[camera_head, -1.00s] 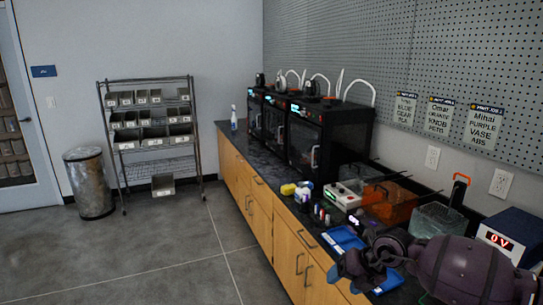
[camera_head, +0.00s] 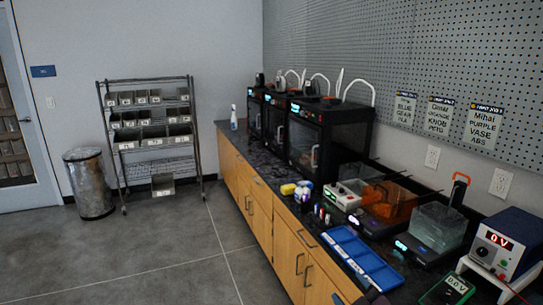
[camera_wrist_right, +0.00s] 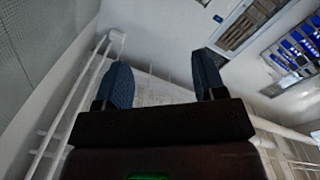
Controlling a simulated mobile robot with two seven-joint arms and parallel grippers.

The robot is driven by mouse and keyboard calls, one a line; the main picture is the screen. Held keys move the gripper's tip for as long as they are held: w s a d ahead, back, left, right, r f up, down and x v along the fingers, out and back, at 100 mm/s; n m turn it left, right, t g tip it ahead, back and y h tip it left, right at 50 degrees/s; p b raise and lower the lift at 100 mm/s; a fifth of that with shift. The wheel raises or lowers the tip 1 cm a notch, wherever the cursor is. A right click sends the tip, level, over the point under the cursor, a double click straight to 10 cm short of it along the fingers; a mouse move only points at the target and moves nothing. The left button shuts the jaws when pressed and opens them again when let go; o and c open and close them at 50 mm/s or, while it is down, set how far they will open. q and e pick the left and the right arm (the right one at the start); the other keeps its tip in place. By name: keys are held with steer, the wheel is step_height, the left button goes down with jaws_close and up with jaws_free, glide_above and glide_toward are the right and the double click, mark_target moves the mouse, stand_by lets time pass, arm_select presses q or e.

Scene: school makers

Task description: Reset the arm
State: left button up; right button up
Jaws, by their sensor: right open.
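My right gripper (camera_wrist_right: 162,78) shows in the right wrist view with its two dark blue fingers spread wide apart and nothing between them. In the head view only a small dark purple piece of my right arm (camera_head: 372,298) shows at the bottom edge, in front of the counter. My left gripper and left arm are out of view.
A dark-topped counter (camera_head: 299,226) runs along the right wall. It carries black 3D printers (camera_head: 318,141), a blue tray (camera_head: 362,258), clear and orange bins, and a power supply (camera_head: 505,243). A wire rack (camera_head: 151,143) and metal bin (camera_head: 90,182) stand behind open floor.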

steer(key=s+d+f+m+g+h, duration=0.2)
steer(key=s+d+f+m, duration=0.3)
steer(key=s+f, duration=0.4)
steer(key=s+d+f+m+g+h, duration=0.3)
steer(key=s+f, duration=0.7)
steer(key=s, duration=0.4)
steer(key=shift+s+d+m+h, duration=0.15)
steer(key=shift+d+m+h, duration=0.35)
steer(key=shift+d+m, duration=0.6)
